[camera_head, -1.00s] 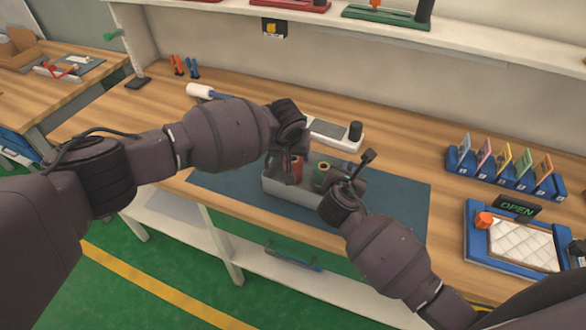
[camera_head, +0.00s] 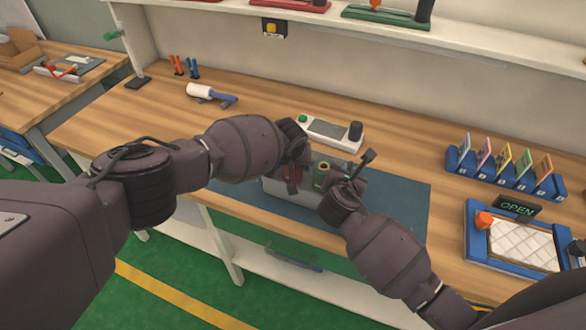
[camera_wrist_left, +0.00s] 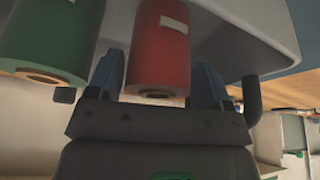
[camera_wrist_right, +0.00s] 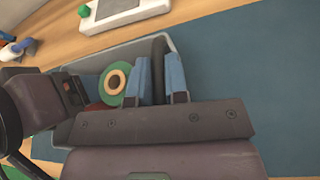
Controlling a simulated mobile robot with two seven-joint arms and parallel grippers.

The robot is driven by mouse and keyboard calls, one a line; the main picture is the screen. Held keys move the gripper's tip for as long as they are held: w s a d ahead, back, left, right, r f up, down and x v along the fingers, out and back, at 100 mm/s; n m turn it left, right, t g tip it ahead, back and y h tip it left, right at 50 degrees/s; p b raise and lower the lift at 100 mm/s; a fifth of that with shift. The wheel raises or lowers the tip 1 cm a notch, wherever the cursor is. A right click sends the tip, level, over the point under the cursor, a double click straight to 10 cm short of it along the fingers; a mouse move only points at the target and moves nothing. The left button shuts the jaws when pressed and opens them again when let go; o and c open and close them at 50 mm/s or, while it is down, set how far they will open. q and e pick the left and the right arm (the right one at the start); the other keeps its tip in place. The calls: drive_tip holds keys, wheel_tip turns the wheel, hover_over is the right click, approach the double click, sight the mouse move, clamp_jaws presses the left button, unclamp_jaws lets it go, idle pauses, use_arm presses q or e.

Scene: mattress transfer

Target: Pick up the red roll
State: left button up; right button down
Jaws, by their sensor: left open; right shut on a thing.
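The red roll (camera_head: 292,175) stands in a grey bin (camera_head: 285,194), mostly hidden by my left wrist. In the left wrist view the red roll (camera_wrist_left: 160,45) is between the two blue fingers of my left gripper (camera_wrist_left: 160,78). The fingers are open, with a gap visible on the right side. A green roll (camera_head: 320,174) stands beside the red one; it also shows in the left wrist view (camera_wrist_left: 50,40). My right gripper (camera_wrist_right: 162,72) is shut on a dark upright piece (camera_wrist_right: 159,60) at the bin; what it is exactly is unclear.
The bin sits on a blue mat (camera_head: 400,195). Behind it lies a white device (camera_head: 325,131) with a green button and a black knob. A white roller with a blue handle (camera_head: 200,90) lies to the left. A card rack (camera_head: 505,175) and a blue-framed pad (camera_head: 520,245) are at right.

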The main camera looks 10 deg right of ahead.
use_arm(q)
drive_tip(key=shift+f, duration=0.1)
drive_tip(key=c, duration=0.8)
drive_tip(key=shift+c, duration=0.2)
wheel_tip(320, 180, up, 10)
drive_tip(key=shift+r, duration=0.1)
idle(0.5)
drive_tip(key=shift+r, duration=1.15)
use_arm(e)
drive_tip(key=c, duration=1.1)
unclamp_jaws()
drive_tip(key=shift+o, duration=0.2)
